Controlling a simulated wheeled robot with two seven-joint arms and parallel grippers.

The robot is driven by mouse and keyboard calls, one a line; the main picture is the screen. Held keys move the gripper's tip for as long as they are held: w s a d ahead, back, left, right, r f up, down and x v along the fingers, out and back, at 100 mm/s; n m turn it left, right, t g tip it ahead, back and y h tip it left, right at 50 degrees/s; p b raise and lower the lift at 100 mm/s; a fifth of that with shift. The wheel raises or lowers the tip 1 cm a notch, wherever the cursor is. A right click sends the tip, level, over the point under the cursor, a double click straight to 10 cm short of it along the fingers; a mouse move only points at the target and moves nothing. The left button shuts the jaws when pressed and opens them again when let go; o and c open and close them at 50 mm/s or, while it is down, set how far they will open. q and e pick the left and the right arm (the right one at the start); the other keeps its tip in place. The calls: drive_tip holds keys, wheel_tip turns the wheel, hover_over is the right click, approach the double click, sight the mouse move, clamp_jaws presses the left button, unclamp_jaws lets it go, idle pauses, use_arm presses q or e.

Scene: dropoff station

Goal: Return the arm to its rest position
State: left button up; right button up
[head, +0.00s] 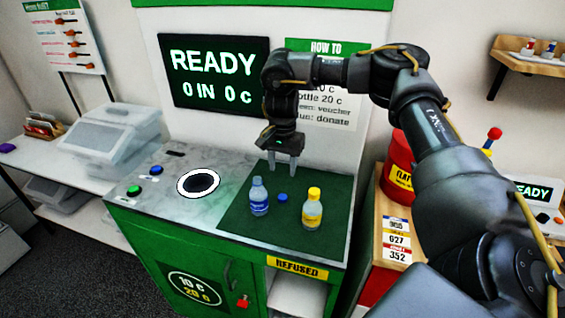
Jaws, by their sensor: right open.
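My right gripper (283,164) is open and empty, pointing down over the back of the dark green mat (240,221). Its arm comes in from the right. On the mat below it stand a blue bottle (259,198) and a clear bottle with a yellow cap and label (312,210), both upright. A small blue cap-like piece (282,197) lies between them. The gripper is apart from all of these. My left gripper is not in view.
A screen (215,72) reads READY, 0 IN, 0 c. A red container (398,168) stands right. Clear bins (105,135) stand left.

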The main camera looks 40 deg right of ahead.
drive_tip(key=shift+r, duration=0.5)
